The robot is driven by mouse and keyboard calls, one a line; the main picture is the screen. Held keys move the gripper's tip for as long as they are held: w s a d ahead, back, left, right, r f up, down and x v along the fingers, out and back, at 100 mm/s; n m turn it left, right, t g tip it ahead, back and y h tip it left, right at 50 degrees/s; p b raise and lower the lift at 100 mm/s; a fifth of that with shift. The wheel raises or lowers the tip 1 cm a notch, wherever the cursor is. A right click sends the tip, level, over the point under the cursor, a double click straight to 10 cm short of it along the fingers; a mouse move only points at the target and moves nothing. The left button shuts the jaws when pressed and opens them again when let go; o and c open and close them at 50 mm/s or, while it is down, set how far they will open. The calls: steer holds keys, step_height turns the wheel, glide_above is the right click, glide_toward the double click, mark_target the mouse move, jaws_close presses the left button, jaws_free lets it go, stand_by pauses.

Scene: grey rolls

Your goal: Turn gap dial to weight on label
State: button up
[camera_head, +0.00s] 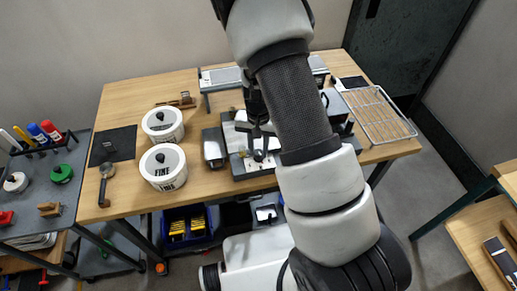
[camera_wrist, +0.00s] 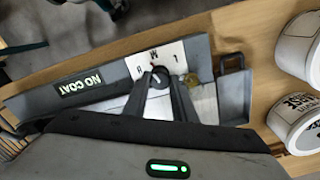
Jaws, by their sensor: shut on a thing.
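The gap dial (camera_wrist: 158,75) is a small dark knob on a white plate (camera_wrist: 144,64) with a few marks, which look like 0, M and L. My gripper (camera_wrist: 163,84) is shut on the dial, one finger on each side. The fingers cover part of the knob, and I cannot tell which mark it points to. In the head view my gripper (camera_head: 257,140) is down at the grey machine (camera_head: 238,166) on the bench. A grey bar beside the dial plate carries a NO COAT label (camera_wrist: 82,85). No label with a weight is readable.
Two white canisters stand left of the machine; the front one (camera_head: 163,168) reads FINE, the rear one (camera_head: 162,124) is close behind. A wire rack (camera_head: 378,114) lies at the bench's right. A grey side table (camera_head: 45,195) holds markers. Bare wood (camera_head: 210,185) shows in front of the machine.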

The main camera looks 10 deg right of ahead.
mark_target(258, 152)
steer(key=shift+m, duration=1.8)
steer(key=o, duration=1)
steer(key=shift+o, duration=0.2)
step_height(258, 152, up, 18)
steer(key=p, duration=0.1)
steer(key=shift+f, duration=0.2)
